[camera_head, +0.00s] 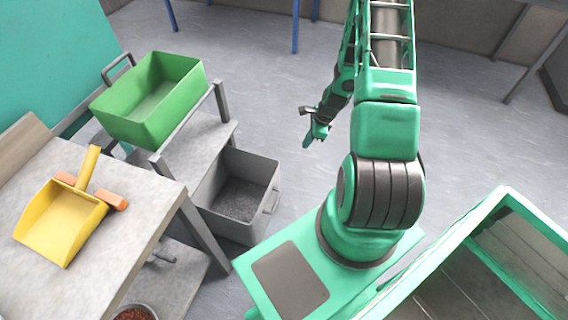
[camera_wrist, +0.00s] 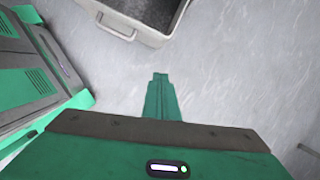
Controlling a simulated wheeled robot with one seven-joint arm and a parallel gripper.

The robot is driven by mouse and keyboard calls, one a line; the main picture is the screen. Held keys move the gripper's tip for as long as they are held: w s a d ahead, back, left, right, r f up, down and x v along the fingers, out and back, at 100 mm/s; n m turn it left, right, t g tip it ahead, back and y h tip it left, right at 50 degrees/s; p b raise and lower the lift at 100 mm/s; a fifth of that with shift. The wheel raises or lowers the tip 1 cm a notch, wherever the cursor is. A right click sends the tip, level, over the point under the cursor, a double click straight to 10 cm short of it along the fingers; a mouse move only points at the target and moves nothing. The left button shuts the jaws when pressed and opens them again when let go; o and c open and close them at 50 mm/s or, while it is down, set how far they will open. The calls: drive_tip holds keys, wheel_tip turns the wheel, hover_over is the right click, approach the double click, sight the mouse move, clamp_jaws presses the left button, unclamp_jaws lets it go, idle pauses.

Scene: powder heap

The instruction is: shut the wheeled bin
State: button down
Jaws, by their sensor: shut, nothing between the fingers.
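The wheeled bin is most likely the grey open bin (camera_head: 232,229), which sticks out from under the shelf beside the work table. It holds a dark grainy material and has a handle on its right side. I cannot see any wheels or a lid. In the wrist view, part of the bin (camera_wrist: 152,38) and its handle show at the top. My gripper (camera_head: 309,143) is shut and empty. It hangs over the floor to the right of the bin, apart from it. In the wrist view, its fingertips (camera_wrist: 160,76) point toward the bin with bare floor between.
A green tub (camera_head: 150,127) sits on the metal-framed stand (camera_head: 222,103) above the bin. A yellow dustpan (camera_head: 52,232) lies on the table (camera_head: 130,223). A bowl of reddish grains (camera_head: 134,314) is low at the bottom left. The floor (camera_head: 270,90) behind is mostly clear.

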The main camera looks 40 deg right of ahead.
drive_tip(key=w+a+f+m, duration=0.1)
drive_tip(key=w+a+f, duration=0.2)
drive_tip(key=f, duration=0.5)
drive_tip(key=w+a+f+m+t, duration=0.1)
drive_tip(key=w+a+f+m, duration=0.1)
drive_tip(key=f, duration=0.6)
drive_tip(key=shift+w+a+m+y, duration=0.3)
drive_tip(key=shift+w+a, duration=0.2)
drive_tip(key=shift+w, duration=0.1)
drive_tip(key=shift+f, duration=0.1)
